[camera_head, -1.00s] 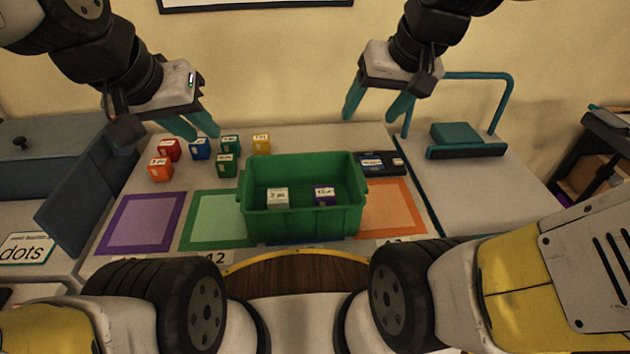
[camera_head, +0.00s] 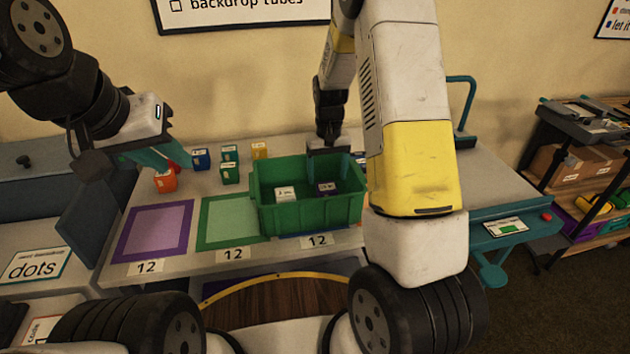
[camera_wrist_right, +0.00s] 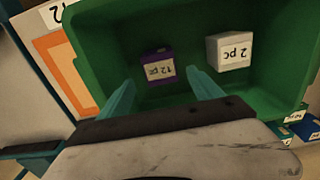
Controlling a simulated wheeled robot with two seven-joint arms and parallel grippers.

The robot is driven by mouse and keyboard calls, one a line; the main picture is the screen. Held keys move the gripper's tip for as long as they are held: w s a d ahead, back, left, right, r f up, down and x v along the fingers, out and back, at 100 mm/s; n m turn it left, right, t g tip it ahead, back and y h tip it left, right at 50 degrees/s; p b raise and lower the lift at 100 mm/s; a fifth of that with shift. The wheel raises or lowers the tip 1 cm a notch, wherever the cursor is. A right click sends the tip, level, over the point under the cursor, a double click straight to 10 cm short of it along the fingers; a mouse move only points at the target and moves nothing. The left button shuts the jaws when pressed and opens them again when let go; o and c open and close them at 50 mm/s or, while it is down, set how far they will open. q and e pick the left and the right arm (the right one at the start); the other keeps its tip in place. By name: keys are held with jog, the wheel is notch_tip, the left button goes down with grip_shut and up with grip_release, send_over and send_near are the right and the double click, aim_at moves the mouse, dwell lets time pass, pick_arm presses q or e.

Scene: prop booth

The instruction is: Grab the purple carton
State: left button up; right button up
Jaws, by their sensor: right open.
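The purple carton (camera_head: 326,187) lies in the green bin (camera_head: 300,216), right of a white carton (camera_head: 285,193). In the right wrist view the purple carton (camera_wrist_right: 158,66) shows a "12 pc" label, and the white carton (camera_wrist_right: 229,52) reads "2 pc". My right gripper (camera_head: 328,160) is over the bin, pointing down. In the right wrist view its open, empty fingers (camera_wrist_right: 160,95) frame the space in front of the purple carton, apart from it. My left gripper (camera_head: 160,158) hangs above the left of the table near the orange carton; its fingers overlap, so its opening is unclear.
Purple (camera_head: 150,232) and green mats (camera_head: 226,218) lie free on the table. The bin walls surround the purple carton.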

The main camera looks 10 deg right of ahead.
aim_at(327, 187)
jog(key=f, duration=0.7)
jog(key=shift+s+f, duration=0.15)
jog(key=shift+s, duration=0.15)
jog(key=shift+c, duration=0.2)
jog(key=c, duration=1.5)
